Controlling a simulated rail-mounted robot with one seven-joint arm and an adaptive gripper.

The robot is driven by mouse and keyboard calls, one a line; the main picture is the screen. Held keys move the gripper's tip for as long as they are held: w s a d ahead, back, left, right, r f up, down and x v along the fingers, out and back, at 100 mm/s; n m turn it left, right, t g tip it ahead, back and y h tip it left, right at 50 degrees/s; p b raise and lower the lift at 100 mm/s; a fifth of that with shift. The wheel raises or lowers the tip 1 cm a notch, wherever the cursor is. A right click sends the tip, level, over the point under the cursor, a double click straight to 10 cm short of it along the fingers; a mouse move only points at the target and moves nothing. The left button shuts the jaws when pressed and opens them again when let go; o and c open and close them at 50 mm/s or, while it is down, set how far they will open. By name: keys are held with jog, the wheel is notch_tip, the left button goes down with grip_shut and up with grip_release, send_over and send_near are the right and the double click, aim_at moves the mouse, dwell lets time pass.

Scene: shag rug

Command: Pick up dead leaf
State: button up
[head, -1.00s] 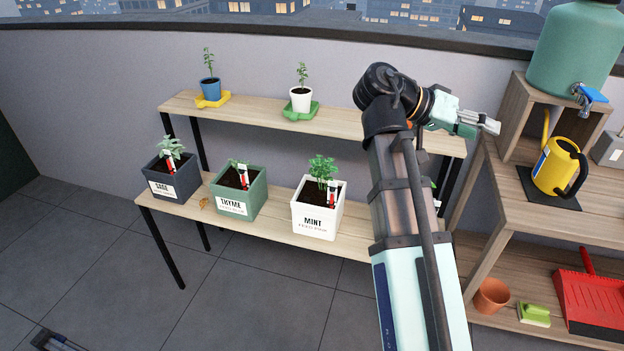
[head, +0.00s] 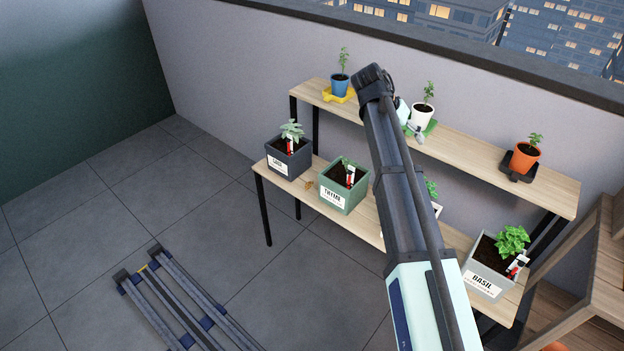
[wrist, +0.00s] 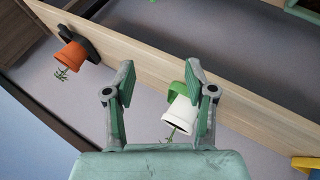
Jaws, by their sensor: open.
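The dead leaf (head: 309,184) is a small orange-brown scrap on the lower plank of the plant stand (head: 272,181). It lies between the dark sage planter (head: 290,160) and the green thyme planter (head: 345,189). It is not visible in the wrist view. My gripper (wrist: 160,74) is open, with nothing between its fingers. In the head view my gripper is mostly hidden behind my arm, near the white pot on the upper plank, well right of the leaf.
The upper plank also holds a blue pot (head: 340,85) and an orange pot (head: 524,158). The lower plank holds a white planter, mostly hidden by my arm, and a basil planter (head: 490,266). A wooden shelf (head: 600,260) stands at the right. The floor in front is clear near the stand.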

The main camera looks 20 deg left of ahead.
jog(key=w+a+f+n+y+p, duration=0.1)
jog(key=a+f, duration=0.1)
jog(key=a, duration=0.5)
jog(key=w+a+f+y+p, duration=0.2)
jog(key=a+f, duration=0.1)
jog(key=a, duration=0.4)
jog(key=g+y+p, duration=0.2)
jog(key=g+y, duration=0.1)
jog(key=y, duration=0.1)
send_over(310, 184)
jog(key=shift+m, duration=0.4)
jog(key=f, duration=1.8)
jog(key=shift+w+a+f, duration=0.1)
jog(key=shift+w+f, duration=0.1)
jog(key=shift+w, duration=0.05)
jog(key=shift+s+f+p, duration=0.15)
jog(key=shift+f+p, duration=0.15)
jog(key=shift+f, duration=1)
jog(key=shift+s+f+p, duration=0.1)
jog(key=shift+f+p, duration=0.2)
jog(key=shift+f, duration=1)
jog(key=c, duration=0.8)
